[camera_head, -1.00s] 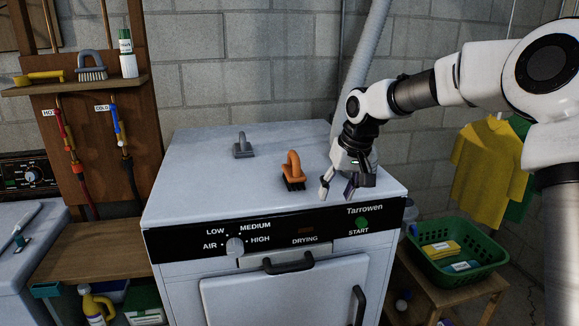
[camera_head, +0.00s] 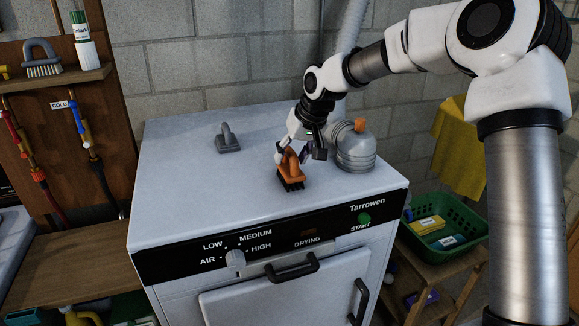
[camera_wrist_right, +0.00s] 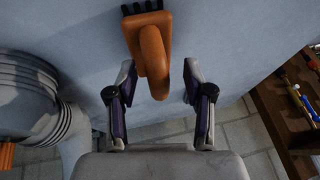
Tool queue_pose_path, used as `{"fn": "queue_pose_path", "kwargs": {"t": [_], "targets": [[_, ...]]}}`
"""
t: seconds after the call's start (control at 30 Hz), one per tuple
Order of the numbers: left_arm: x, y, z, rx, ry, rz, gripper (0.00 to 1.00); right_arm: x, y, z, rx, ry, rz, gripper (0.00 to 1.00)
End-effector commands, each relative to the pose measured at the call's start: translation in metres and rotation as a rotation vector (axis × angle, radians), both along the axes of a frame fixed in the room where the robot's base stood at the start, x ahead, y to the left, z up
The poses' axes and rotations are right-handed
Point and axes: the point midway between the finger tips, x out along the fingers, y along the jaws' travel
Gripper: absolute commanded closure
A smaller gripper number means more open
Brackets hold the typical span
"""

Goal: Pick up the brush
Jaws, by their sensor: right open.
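An orange-handled brush (camera_head: 290,174) with dark bristles stands bristles down on the white dryer top (camera_head: 185,190), near its front edge. My right gripper (camera_head: 299,156) is open right at this brush, one finger on each side of its handle. In the right wrist view, the brush (camera_wrist_right: 152,50) has its looped handle between the spread fingers (camera_wrist_right: 159,80), with a gap on both sides. A grey brush (camera_head: 228,140) stands farther back on the dryer to the left. Another grey-handled brush (camera_head: 42,60) sits on the wall shelf. My left gripper is not in view.
A green basket (camera_head: 462,215) with packets sits on a wooden stand at right. A white bottle (camera_head: 83,40) stands on the shelf.

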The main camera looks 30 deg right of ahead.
Motion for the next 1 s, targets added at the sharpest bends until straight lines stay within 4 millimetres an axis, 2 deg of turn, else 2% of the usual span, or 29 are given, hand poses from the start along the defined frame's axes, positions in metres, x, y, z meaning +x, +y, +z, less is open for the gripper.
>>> {"fn": "queue_pose_path", "kwargs": {"t": [0.2,0.23,0.3,0.37,0.77,0.87,1.0], "targets": [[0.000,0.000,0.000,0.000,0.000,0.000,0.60,0.001,0.000,-0.003,0.000,-0.002,0.000,0.48],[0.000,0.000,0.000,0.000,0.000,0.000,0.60,0.001,0.000,-0.003,0.000,-0.002,0.000,0.55],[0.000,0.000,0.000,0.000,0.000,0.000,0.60,0.001,0.000,-0.003,0.000,-0.002,0.000,0.80],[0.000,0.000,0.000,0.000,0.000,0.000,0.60,0.001,0.000,-0.003,0.000,-0.002,0.000,1.00],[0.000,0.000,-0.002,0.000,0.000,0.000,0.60,0.002,0.000,0.001,-0.001,-0.003,-0.001,1.00],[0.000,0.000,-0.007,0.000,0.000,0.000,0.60,0.002,0.000,0.015,-0.001,-0.006,-0.001,1.00],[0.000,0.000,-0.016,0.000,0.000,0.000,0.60,0.002,0.000,0.049,-0.002,-0.009,0.000,1.00]]}}
